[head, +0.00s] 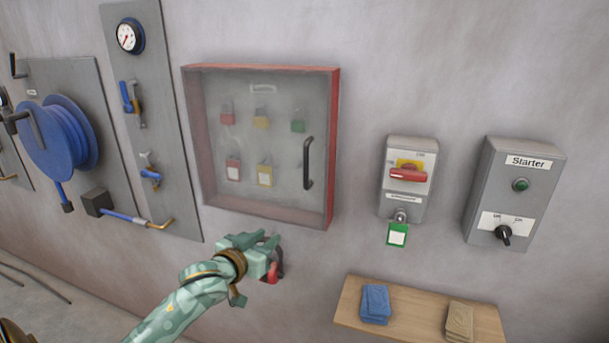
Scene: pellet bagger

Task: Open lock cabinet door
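The lock cabinet (334,140) is a red-framed box on the wall, left of centre. Its clear door (262,150) is closed, with a black vertical handle (307,163) near its right edge. Red, yellow and green padlocks show behind the door. My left gripper (273,261) is below the cabinet, lower and left of the handle and apart from it. A small red piece and a dark curved piece show at its fingers; I cannot tell whether these are part of it or something held. My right gripper is not in view.
A grey red-handled switch box (411,155) with a green tag and a Starter box (515,190) are to the right. A wooden shelf (410,322) with blue and tan items juts out below. A blue hose reel (60,135) and gauge panel (150,60) are at left.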

